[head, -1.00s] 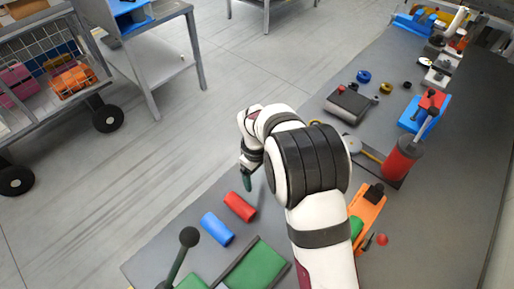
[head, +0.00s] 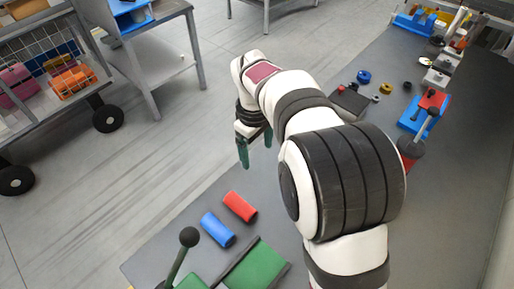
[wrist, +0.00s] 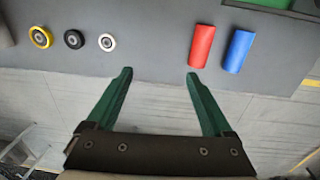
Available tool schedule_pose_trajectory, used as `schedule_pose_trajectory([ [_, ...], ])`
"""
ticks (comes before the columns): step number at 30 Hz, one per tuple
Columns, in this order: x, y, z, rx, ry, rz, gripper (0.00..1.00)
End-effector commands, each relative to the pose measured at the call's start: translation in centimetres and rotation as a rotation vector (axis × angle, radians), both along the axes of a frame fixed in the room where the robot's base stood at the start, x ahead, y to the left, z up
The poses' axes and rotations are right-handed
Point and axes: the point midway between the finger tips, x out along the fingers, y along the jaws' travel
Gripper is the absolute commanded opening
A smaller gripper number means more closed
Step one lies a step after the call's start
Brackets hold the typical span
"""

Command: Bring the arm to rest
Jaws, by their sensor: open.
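My gripper (head: 256,152) is open and empty, its two green fingers pointing down near the edge of the grey bench (head: 170,243) in the head view. In the wrist view my gripper (wrist: 160,74) shows both fingers spread wide with nothing between them. A red cylinder (head: 239,207) and a blue cylinder (head: 217,229) lie side by side on the bench, apart from the gripper. They also show in the wrist view, the red one (wrist: 202,46) left of the blue one (wrist: 238,50).
A green tray (head: 255,268) and a dark lever knob (head: 189,237) stand near the front. A yellow ring (wrist: 41,37), a black ring (wrist: 74,39) and a white ring (wrist: 107,42) lie on the bench. A wheeled cart (head: 60,110) stands on the floor at left.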

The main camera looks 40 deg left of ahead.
Motion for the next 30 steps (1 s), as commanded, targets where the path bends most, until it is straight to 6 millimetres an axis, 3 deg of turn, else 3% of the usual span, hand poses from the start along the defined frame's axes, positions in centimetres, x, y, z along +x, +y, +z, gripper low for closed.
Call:
schedule_pose_trajectory([
  [8,0.3,-0.8,0.4,0.003,0.002,-0.031,0.86],
  [11,1.7,-5.8,2.9,0.017,0.018,-0.240,0.86],
  [14,1.8,-15.4,6.5,0.042,0.053,-0.645,0.86],
  [15,0.7,-19.4,7.5,0.054,0.071,-0.832,0.86],
  [17,-1.8,-24.9,8.5,0.072,0.098,-1.116,0.86],
  [18,-4.1,-28.0,8.7,0.084,0.117,-1.303,0.86],
  [21,-9.5,-32.6,8.0,0.111,0.161,-1.698,0.86],
  [25,-13.8,-34.5,6.5,0.129,0.199,-1.986,0.86],
  [30,-14.8,-34.7,6.0,0.131,0.211,-2.057,0.86],
])
